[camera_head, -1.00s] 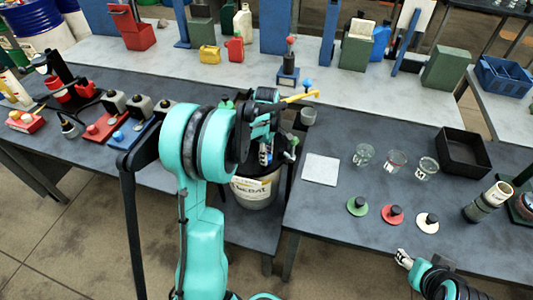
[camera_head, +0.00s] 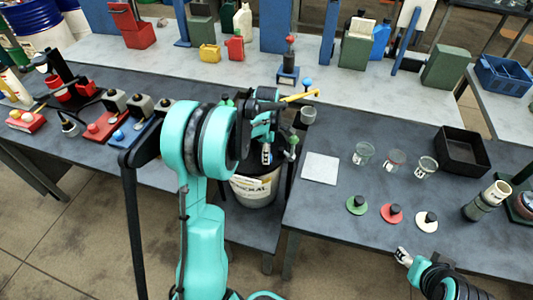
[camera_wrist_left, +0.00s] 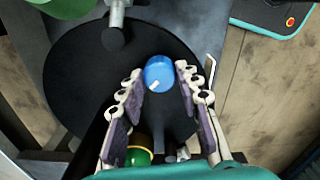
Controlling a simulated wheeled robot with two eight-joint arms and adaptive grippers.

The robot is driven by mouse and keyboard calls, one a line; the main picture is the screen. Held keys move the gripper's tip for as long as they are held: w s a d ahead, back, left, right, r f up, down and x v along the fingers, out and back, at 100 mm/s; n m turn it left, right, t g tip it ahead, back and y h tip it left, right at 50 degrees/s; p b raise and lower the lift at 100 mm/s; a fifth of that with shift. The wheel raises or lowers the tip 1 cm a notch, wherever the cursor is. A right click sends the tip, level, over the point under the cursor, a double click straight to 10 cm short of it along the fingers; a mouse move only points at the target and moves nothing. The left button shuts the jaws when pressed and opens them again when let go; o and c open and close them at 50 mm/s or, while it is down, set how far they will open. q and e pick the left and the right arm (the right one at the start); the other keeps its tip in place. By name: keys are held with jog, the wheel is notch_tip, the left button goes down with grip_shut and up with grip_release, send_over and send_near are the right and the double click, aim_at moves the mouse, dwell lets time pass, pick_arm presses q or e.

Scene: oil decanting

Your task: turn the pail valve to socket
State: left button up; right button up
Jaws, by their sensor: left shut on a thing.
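The pail (camera_head: 257,190) stands between the benches, pale with a printed label. My left arm hides much of its top. In the left wrist view its round black lid (camera_wrist_left: 85,85) fills the middle, with a blue knob (camera_wrist_left: 159,70) bearing a small pale mark. My left gripper (camera_head: 266,155) is over the pail. In the left wrist view its fingers (camera_wrist_left: 159,78) are shut on the blue knob, one on each side. I cannot make out the socket position. My right gripper (camera_head: 403,255) is at the lower right, away from the pail; its jaw state is unclear.
Glass jars (camera_head: 394,160), coloured discs (camera_head: 391,213) and a black tray (camera_head: 462,151) stand on the right bench. A pale square plate (camera_head: 321,168) lies near its left edge.

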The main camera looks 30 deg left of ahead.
pick_arm(q)
jog(key=o, duration=1.1)
jog(key=shift+o, duration=0.2)
jog(key=shift+r, duration=0.1)
notch_tip(320, 180, up, 12)
